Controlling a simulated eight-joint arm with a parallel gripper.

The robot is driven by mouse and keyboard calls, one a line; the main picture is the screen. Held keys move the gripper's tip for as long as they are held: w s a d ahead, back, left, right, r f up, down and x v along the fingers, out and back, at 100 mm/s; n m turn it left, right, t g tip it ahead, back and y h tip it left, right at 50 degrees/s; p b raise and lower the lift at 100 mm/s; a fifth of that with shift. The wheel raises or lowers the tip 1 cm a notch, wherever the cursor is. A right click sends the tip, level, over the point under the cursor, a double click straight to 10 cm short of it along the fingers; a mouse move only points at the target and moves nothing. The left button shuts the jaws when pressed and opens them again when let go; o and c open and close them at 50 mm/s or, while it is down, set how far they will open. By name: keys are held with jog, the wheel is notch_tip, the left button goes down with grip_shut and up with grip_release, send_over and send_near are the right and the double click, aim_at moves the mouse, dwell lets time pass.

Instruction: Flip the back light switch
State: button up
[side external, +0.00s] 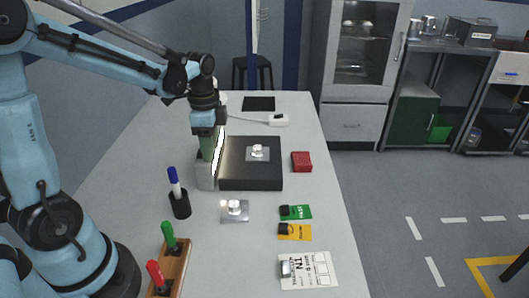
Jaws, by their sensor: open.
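A small white box (279,120) with a pale cable lies at the back of the table; it looks like the light switch, but its rocker is too small to read. My gripper (207,152) points down at the left of the black block (250,180), beside a bright white upright panel (219,150). It is well to the left of and nearer than the white box, apart from it. The jaws are open; the fingertips are hard to make out against the pale block (206,178) there.
A metal part (257,152) sits on the black block, another (234,208) in front. A red block (301,161), green (296,212) and yellow (295,232) tags and a printed card (309,271) lie right. A pen cup (180,205) and wooden rack (172,268) stand left.

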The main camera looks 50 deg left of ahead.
grip_shut()
jog(key=shift+s+a+r+t+h, duration=0.1)
jog(key=shift+s+a+t+h, duration=0.15)
jog(key=shift+t+h, duration=0.35)
jog(key=shift+s+a+r+t+h, duration=0.1)
jog(key=shift+s+t+h, duration=0.05)
jog(key=shift+t+h, duration=0.45)
jog(key=shift+s+a+r+t+h, duration=0.1)
jog(key=shift+t+h, duration=0.5)
grip_release()
jog(key=v, duration=1.2)
